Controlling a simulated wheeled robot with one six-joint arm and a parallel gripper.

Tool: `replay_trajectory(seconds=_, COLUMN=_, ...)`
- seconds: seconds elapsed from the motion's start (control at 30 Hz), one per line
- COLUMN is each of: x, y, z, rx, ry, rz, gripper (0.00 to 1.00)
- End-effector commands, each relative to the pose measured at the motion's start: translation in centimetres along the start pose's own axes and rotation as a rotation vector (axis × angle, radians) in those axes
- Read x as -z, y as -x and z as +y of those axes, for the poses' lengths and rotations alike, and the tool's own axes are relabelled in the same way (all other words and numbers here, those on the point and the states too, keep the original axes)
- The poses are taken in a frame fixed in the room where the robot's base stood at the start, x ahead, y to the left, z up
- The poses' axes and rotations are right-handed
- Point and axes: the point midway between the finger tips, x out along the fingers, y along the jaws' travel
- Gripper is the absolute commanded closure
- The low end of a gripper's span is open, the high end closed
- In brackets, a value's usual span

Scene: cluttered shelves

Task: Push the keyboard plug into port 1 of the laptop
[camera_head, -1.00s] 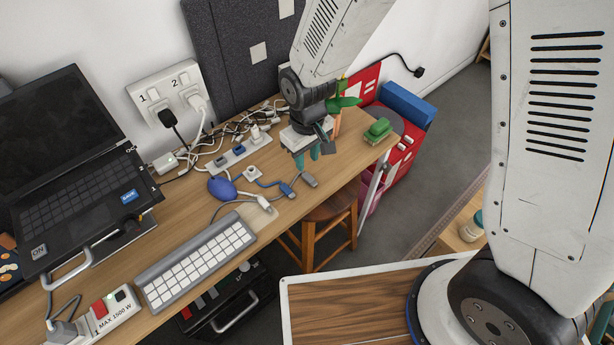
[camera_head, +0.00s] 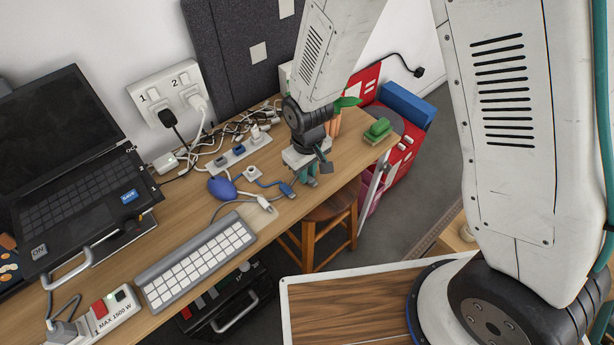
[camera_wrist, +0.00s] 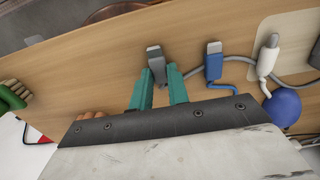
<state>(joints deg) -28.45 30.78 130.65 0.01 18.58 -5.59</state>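My gripper (camera_head: 308,174) hangs low over the table's right part. In the wrist view its two teal fingers (camera_wrist: 160,82) are apart, with a grey plug (camera_wrist: 156,65) between and just beyond their tips; firm contact does not show. A blue plug (camera_wrist: 213,60) and a white plug (camera_wrist: 267,55) lie to the right. A grey cable runs among the plugs; I cannot tell for certain which plug is the keyboard's. The grey keyboard (camera_head: 195,262) lies at the table's front edge. The open laptop (camera_head: 75,190) stands at the left; its port 1 cannot be made out.
A blue mouse (camera_head: 221,187) lies near the plugs. Behind are tangled cables and a hub (camera_head: 238,156). A green brush (camera_head: 378,130) lies at the table's right end. Wall sockets (camera_head: 172,95) and a power strip (camera_head: 110,312) also show. A wooden stool (camera_head: 330,222) stands below the edge.

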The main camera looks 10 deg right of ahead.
Motion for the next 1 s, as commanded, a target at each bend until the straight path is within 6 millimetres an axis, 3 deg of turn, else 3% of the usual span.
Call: replay_trajectory(seconds=1.0, x=0.0, y=0.83, z=0.0, rx=0.0, ry=0.0, rz=0.0, gripper=1.0)
